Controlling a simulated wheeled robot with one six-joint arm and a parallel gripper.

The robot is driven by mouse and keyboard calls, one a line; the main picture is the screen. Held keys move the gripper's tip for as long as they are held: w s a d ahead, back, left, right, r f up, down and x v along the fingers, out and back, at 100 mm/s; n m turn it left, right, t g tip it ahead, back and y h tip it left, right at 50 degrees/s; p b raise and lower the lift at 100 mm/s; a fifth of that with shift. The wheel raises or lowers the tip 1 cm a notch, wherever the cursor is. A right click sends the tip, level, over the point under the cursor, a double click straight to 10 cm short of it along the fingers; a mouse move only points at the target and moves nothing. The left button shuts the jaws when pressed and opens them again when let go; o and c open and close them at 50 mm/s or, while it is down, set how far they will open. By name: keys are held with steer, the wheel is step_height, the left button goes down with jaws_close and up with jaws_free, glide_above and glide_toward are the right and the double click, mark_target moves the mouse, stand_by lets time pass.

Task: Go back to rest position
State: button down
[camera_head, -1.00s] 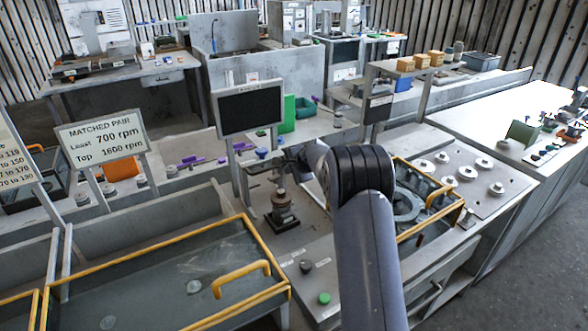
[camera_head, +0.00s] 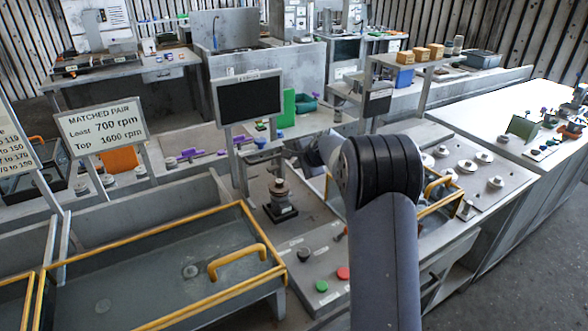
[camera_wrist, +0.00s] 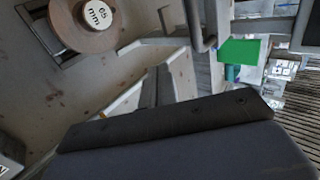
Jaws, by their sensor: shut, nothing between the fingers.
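My arm rises through the lower right middle of the head view, with its dark elbow in front of the bench. The far part of the arm and my gripper are mostly hidden behind that elbow. In the wrist view my gripper (camera_wrist: 167,84) shows beyond its dark body, fingers together and empty. A round brown disc with a white "65 mm" cap (camera_wrist: 98,14) is at the upper left of the wrist view, apart from the fingers. In the head view a small post fixture (camera_head: 281,200) stands on the bench left of my arm.
A yellow-framed tray cover (camera_head: 150,240) with a handle lies at front left. A black screen (camera_head: 249,99) stands behind the post fixture. Green (camera_head: 321,286) and red (camera_head: 343,273) buttons sit on the bench front. Grey floor (camera_head: 535,250) is clear at right.

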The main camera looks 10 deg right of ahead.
steer(key=b+v, duration=0.1)
steer(key=v, duration=0.5)
steer(key=shift+s+r, duration=0.2)
steer(key=shift+s, duration=0.05)
